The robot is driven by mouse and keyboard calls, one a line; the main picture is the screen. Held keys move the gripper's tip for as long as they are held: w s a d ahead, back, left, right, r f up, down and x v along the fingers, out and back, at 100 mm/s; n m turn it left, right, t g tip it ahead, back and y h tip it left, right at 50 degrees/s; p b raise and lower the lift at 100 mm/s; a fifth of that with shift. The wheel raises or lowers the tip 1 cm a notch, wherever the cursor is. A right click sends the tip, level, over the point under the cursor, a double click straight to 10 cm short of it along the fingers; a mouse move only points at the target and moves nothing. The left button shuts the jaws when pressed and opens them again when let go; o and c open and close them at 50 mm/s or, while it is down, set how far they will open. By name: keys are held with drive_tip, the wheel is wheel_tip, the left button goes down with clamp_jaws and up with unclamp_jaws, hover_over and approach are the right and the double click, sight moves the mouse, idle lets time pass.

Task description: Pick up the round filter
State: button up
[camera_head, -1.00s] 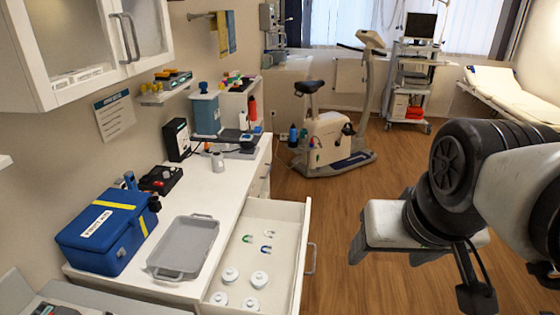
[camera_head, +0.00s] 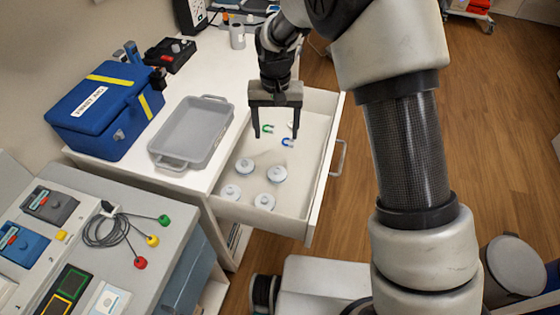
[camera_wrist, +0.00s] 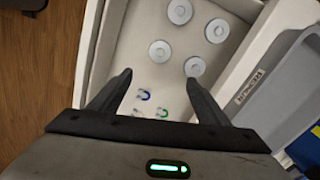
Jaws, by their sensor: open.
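Several round white filters (camera_head: 277,174) lie in the near half of the open drawer (camera_head: 305,225). They look alike, each a disc with a small raised centre. In the wrist view the filters (camera_wrist: 160,53) lie beyond my fingertips, toward the top of the picture. My gripper (camera_head: 275,136) points down over the far half of the drawer, with its jaws apart and empty. In the wrist view my gripper (camera_wrist: 158,75) has both fingers spread. Small U-shaped clips, a green one (camera_head: 267,129) and a blue one (camera_head: 287,142), lie in the drawer near the fingers.
A cart with a coiled cable (camera_head: 105,232) is at the near left. The drawer walls rise around the filters.

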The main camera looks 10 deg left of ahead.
hover_over(277, 170)
drive_tip(key=w, duration=0.1)
wheel_tip(277, 170, down, 12)
drive_tip(key=shift+w+a+r+b, duration=0.1)
drive_tip(key=shift+a+r+b, duration=0.05)
drive_tip(key=shift+b, duration=0.25)
drive_tip(key=f, duration=0.2)
drive_tip(key=s+f, duration=0.1)
drive_tip(key=f, duration=0.1)
drive_tip(key=shift+s+f, duration=0.2)
drive_tip(key=shift+f, duration=0.5)
drive_tip(key=shift+c, duration=0.3)
drive_tip(key=c, duration=1.1)
